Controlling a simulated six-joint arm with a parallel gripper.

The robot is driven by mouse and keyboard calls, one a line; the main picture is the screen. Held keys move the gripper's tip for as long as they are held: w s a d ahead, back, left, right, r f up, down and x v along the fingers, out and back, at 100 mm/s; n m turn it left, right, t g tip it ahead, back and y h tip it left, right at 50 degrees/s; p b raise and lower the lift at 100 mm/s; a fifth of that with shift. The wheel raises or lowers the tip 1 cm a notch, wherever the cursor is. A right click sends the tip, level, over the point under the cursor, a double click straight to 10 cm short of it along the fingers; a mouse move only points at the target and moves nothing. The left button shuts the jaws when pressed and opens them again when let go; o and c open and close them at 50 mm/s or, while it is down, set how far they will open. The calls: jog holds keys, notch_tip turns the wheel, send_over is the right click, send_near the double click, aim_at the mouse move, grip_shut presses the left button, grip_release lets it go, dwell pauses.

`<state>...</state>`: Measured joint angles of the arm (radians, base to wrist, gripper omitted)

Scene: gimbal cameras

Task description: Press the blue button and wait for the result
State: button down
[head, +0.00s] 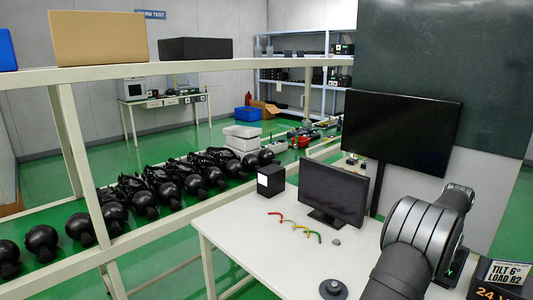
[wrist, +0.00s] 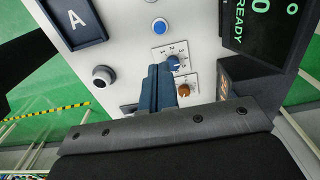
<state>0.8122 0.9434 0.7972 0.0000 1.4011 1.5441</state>
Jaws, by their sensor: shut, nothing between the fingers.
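The blue button (wrist: 159,26) is a small round cap in a pale ring on a light grey panel (wrist: 125,45), near the top of the wrist view. My gripper (wrist: 160,70) is shut and empty, its dark blue fingers pointing up the picture toward the button. In the picture its tips end below the button, with bare panel showing between them. A dark display (wrist: 262,28) right of the button shows green text including "READY". The blue button and my gripper's fingers cannot be made out in the head view.
A blue knob (wrist: 173,63) and an orange-brown knob (wrist: 184,90) sit close right of my fingers. In the head view, a monitor (head: 333,190) stands on the white table (head: 255,240).

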jog(key=shift+f, duration=0.1)
notch_tip(320, 180, down, 6)
jog(key=s+m+t+h, duration=0.1)
jog(key=m+t, duration=0.8)
jog(key=m, duration=1.1)
jog(key=shift+s+f+h, duration=0.15)
jog(key=shift+h, duration=0.15)
jog(key=shift+a, duration=0.15)
jog(key=shift+f, duration=4.4)
jog(key=shift+f, duration=0.4)
